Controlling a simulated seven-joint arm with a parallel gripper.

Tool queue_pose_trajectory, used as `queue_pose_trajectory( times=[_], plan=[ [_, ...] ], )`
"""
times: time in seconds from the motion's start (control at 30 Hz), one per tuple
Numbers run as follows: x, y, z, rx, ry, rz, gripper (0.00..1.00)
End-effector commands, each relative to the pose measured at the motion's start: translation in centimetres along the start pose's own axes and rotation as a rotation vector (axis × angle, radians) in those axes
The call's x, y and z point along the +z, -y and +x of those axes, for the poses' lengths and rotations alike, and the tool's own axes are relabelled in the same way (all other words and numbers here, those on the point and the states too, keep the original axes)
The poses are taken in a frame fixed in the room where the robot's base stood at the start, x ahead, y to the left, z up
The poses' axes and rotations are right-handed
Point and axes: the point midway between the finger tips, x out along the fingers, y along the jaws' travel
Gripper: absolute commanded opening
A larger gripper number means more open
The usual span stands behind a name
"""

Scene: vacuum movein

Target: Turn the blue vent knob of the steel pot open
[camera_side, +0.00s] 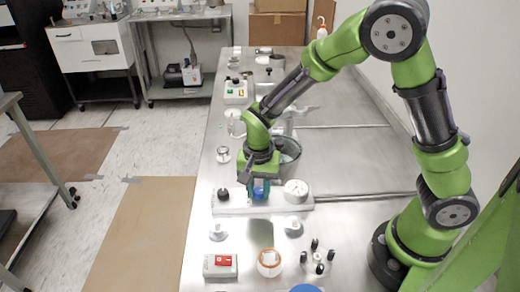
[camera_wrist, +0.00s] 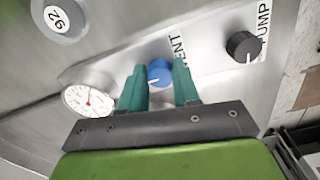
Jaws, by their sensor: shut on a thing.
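The blue vent knob (camera_wrist: 159,72) sits on a pale panel beside the word VENT in the wrist view. A short white mark shows on its near side. My gripper (camera_wrist: 160,82) has its two teal fingers on either side of the knob and is shut on it. In the side view, my gripper (camera_side: 260,184) points down at the blue knob (camera_side: 261,192) on the panel's front strip. The steel pot (camera_side: 290,168) stands just behind, partly hidden by my arm.
A black PUMP knob (camera_wrist: 242,46) lies right of the blue knob, and a white dial gauge (camera_wrist: 88,98) lies left. The bench's right side is mostly clear.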

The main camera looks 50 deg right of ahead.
Motion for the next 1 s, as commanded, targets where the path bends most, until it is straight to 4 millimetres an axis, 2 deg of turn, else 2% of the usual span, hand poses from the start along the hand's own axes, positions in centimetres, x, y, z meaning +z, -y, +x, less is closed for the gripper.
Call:
queue_pose_trajectory(
  times=[0.57, 0.6, 0.73, 0.77, 1.0],
  plan=[
    [-0.05, 0.01, -0.12, -0.001, 0.001, 0.04, 0.01],
    [-0.05, 0.01, -0.12, -0.001, 0.001, 0.04, 0.33],
    [-0.04, 0.01, -0.1, -0.001, 0.001, 0.039, 0.53],
    [-0.04, 0.01, -0.09, -0.001, 0.001, 0.038, 0.57],
    [-0.02, 0.01, -0.05, -0.001, 0.0, 0.036, 0.57]
  ],
)
